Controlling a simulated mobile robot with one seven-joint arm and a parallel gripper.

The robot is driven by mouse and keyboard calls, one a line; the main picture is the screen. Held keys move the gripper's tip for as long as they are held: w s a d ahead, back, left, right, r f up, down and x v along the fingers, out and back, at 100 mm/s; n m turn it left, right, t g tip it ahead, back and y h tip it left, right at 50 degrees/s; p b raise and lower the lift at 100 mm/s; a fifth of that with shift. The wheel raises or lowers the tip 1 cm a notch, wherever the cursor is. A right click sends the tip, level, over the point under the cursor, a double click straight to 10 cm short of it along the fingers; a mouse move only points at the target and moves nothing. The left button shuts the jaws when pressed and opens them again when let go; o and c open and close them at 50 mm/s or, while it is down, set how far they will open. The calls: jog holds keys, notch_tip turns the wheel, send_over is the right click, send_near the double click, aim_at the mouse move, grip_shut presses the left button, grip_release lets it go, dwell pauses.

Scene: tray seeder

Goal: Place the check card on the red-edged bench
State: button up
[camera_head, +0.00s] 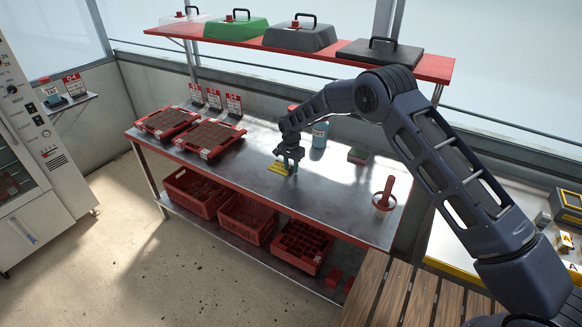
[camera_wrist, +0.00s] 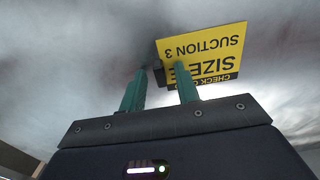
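The check card (camera_head: 278,168) is yellow with black print and lies on the metal top of the red-edged bench (camera_head: 335,204), near its middle. In the wrist view the card (camera_wrist: 207,50) reads "SUCTION 3" and "SIZE" upside down. My gripper (camera_head: 291,157) is low over the bench at the card. In the wrist view my gripper (camera_wrist: 161,72) has its two teal fingers apart. A small dark block at the card's left edge sits between the fingertips, with gaps visible on both sides. The right finger covers part of the card.
Two red trays of soil (camera_head: 209,139) (camera_head: 166,122) stand on the bench's left, with small signs behind. A blue bottle (camera_head: 320,135), a green-topped block (camera_head: 357,155) and a red-handled tool (camera_head: 384,195) are to the right. A red-edged shelf (camera_head: 436,68) with lids hangs above.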

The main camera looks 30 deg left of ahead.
notch_tip(320, 180, up, 12)
dwell(0.6)
jog(key=shift+r, duration=0.15)
